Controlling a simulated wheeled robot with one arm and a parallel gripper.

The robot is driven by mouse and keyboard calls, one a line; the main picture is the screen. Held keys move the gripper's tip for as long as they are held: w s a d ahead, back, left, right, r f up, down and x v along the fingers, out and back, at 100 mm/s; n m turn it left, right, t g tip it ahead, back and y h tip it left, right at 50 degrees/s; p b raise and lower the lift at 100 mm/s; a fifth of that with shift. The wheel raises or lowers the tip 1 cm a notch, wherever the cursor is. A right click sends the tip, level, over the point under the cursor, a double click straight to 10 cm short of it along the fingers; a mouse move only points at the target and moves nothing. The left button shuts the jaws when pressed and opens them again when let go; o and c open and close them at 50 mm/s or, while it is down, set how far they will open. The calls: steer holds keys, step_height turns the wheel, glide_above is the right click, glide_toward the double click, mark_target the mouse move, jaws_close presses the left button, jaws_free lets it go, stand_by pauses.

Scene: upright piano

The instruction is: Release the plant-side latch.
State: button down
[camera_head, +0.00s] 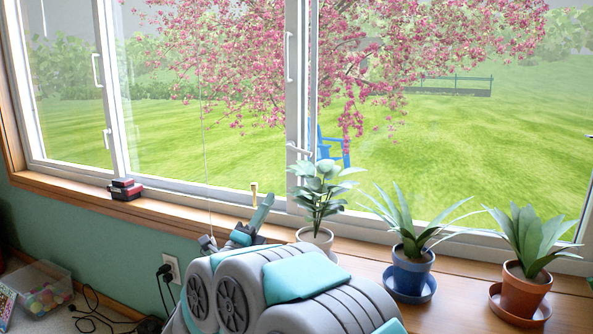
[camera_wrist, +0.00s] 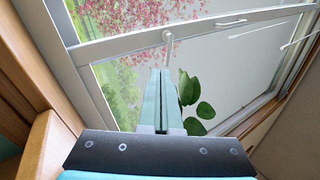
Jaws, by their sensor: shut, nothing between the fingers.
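The plant-side latch (camera_head: 298,151) is a small white lever on the window's middle upright, just above the leafy plant in the white pot (camera_head: 317,238). Its lever lies roughly sideways, sloping slightly down to the right. My gripper (camera_head: 266,200) is below and left of it in the head view, pointing up, with grey and teal parts partly hidden behind my arm. In the wrist view my gripper (camera_wrist: 170,72) has its teal fingers together and empty. A white lever (camera_wrist: 168,42) on the frame shows just past the fingertips; I cannot tell whether they touch.
The plant's leaves (camera_wrist: 196,105) are close to the right of my fingers. A blue pot (camera_head: 412,272) and a terracotta pot (camera_head: 525,292) stand right along the sill. Small dark red boxes (camera_head: 124,189) sit on the left sill. Another white latch (camera_head: 107,138) is on the left upright.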

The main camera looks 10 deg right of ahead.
steer(key=s+m+g+h, duration=0.1)
steer(key=h, duration=0.1)
glide_toward(299, 150)
steer(key=shift+m, duration=0.3)
steer(key=x, duration=0.4)
steer(key=d+x, duration=0.1)
steer(key=x, duration=0.1)
steer(key=shift+d+f, duration=0.1)
steer(key=shift+f, duration=0.15)
